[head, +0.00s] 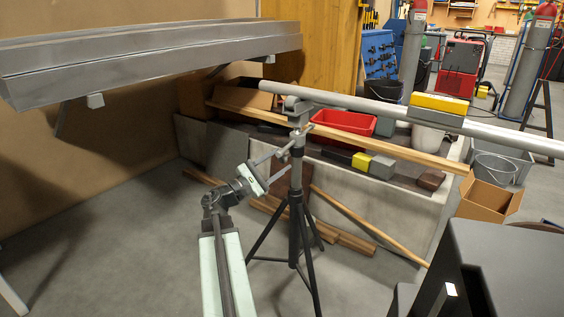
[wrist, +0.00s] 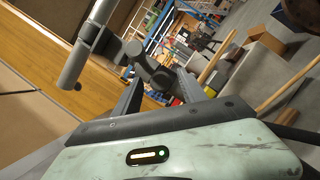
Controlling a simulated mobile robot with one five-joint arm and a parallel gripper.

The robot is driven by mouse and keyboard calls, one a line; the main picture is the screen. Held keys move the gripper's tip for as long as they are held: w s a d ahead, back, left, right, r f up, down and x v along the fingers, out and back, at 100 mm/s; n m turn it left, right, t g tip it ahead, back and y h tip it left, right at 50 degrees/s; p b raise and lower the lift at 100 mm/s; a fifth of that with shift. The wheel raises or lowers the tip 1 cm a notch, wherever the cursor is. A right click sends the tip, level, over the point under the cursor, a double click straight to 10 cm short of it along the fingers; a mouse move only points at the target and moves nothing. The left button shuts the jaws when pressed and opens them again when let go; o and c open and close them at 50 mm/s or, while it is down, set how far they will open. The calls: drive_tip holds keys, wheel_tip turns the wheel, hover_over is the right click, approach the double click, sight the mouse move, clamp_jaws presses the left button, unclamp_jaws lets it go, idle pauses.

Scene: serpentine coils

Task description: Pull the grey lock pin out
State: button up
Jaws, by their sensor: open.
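A black tripod stand (head: 296,190) holds one end of a long grey pipe (head: 345,103). A small grey part, seemingly the lock pin (head: 298,138), juts from the stand's head below the pipe. In the wrist view a dark grey rounded part (wrist: 161,78), seemingly the same pin, sits between my fingers. I cannot tell its exact outline. My gripper (head: 283,159) is open beside the upper stand, its two fingers pointing at the head. In the wrist view my gripper (wrist: 157,82) has a finger on each side of the part, with no clear contact.
A yellow and grey block (head: 438,104) sits on the pipe. A grey metal channel (head: 150,62) overhangs the left. A low concrete wall (head: 400,200) with a red bin (head: 343,122) and timber stands behind the tripod. Tripod legs spread over the floor; floor at left is clear.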

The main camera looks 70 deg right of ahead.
drive_tip(key=b+v, duration=0.1)
drive_tip(key=v, duration=0.5)
drive_tip(key=shift+a, duration=0.1)
